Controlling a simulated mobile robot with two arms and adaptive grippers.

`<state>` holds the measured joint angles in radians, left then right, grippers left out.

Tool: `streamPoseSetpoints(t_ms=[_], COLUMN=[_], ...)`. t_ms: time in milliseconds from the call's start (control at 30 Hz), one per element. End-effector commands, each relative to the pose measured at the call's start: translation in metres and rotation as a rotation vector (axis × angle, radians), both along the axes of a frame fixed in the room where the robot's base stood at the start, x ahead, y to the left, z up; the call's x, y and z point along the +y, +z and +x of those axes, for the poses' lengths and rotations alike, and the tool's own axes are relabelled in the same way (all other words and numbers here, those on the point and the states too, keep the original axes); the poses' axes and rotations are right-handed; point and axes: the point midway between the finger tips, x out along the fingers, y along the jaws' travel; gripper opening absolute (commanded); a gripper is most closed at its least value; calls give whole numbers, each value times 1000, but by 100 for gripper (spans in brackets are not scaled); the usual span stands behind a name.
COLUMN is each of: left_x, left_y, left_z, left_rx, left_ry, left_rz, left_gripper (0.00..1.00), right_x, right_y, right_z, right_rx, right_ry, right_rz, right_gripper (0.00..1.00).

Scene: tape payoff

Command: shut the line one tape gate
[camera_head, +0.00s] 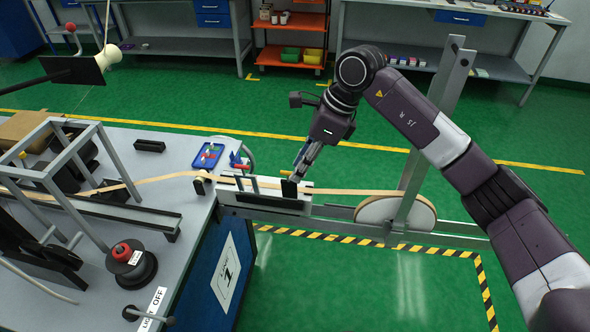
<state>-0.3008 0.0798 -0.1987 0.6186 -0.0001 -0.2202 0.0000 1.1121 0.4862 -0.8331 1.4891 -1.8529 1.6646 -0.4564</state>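The tape gate (265,201) is a pale bracket with dark upright plates at the right edge of the grey bench. The tan tape (345,191) runs from the bench through it to the large reel (397,216) on the right. My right gripper (299,171) reaches down from above to the dark plate (289,190) at the gate's right end. Its fingers look close together, but contact and grip cannot be made out. Whether the gate is open or shut is too small to tell. My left gripper is not in view.
The grey bench (180,157) carries a metal frame (58,137), a blue tray (208,155) and a red button (122,252). A grey upright post (436,120) stands by the reel. Striped floor tape (330,237) runs below. Green floor behind the gate is free.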

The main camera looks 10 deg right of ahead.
Motion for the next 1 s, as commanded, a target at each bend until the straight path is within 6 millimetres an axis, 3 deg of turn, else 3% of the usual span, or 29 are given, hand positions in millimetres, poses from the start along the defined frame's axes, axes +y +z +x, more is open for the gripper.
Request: streamPoseSetpoints(t_ms=[233, 533, 800, 1000], left_x=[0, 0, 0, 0], left_y=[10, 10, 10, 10], left_z=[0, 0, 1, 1], left_rx=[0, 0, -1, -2], left_ry=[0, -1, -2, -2], left_rz=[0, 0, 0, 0], left_gripper=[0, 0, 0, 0], right_x=[11, 13, 13, 13], right_y=[-25, -30, -29, -30], right_z=[2, 3, 3, 2], right_rx=[2, -1, 0, 2], right_ry=[1, 0, 0, 1], right_rz=[2, 3, 3, 4], right_gripper=[26, 26, 0, 0])
